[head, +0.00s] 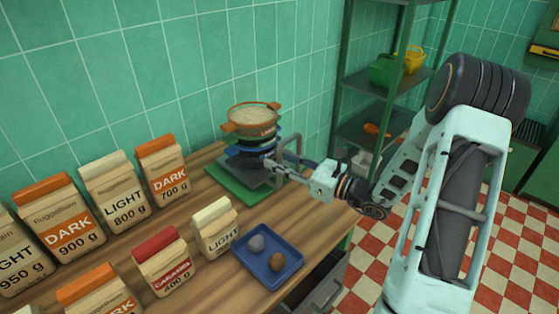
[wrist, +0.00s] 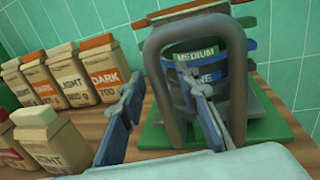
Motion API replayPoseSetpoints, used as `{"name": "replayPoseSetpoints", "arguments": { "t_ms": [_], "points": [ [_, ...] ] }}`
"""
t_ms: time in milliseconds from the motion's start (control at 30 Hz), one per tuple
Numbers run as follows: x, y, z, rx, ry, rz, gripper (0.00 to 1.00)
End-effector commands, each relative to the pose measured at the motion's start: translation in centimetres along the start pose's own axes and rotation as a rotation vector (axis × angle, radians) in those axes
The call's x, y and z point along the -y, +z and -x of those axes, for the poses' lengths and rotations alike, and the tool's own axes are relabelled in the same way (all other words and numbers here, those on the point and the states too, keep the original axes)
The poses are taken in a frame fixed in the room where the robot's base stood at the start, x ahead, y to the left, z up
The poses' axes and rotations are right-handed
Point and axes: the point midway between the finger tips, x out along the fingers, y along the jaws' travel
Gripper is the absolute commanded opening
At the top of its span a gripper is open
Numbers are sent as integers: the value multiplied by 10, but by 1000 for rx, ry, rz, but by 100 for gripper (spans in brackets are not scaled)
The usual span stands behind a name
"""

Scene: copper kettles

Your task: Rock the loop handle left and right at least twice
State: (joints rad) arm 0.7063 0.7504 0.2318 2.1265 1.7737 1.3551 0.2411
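The grey loop handle (head: 292,146) is an upright arch at the near right side of a dark base. The base carries a stack of sieves (head: 262,121) with an orange top ring and blue and dark bands. In the wrist view the loop handle (wrist: 199,33) stands large in front of the sieves (wrist: 208,69). My gripper (head: 279,170) is at the loop in the head view. In the wrist view my gripper (wrist: 160,92) has its fingers apart, on either side of the loop's left leg, with the right finger inside the loop's opening. Contact cannot be told.
The base stands on a green mat (head: 226,180) on a wooden counter (head: 208,265). A blue tray (head: 262,279) with two lumps and several labelled bags (head: 213,234) are to the left and front. Green tiled wall is behind; a shelf rack (head: 385,75) stands right.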

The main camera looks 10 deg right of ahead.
Motion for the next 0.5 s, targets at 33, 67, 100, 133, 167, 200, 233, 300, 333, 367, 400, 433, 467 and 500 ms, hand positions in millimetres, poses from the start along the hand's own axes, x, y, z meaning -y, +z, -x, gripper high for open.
{"name": "replayPoseSetpoints", "arguments": {
  "t_ms": [33,67,100,133,167,200,233,300,333,367,400,433,467,500],
  "points": [
    [0,0,0,0,0,0,30],
    [0,0,0,0,0,0,30],
    [0,0,0,0,0,0,26],
    [0,0,0,0,0,0,23],
    [0,0,0,0,0,0,20],
    [0,0,0,0,0,0,16],
    [0,0,0,0,0,0,12],
    [0,0,0,0,0,0,4],
    [0,0,0,0,0,1,1],
    [0,0,0,0,1,1,0],
    [0,0,0,0,0,1,0],
    [0,0,0,0,1,1,0],
    [0,0,0,0,1,1,0],
    [0,0,0,0,1,1,0]
  ]
}}
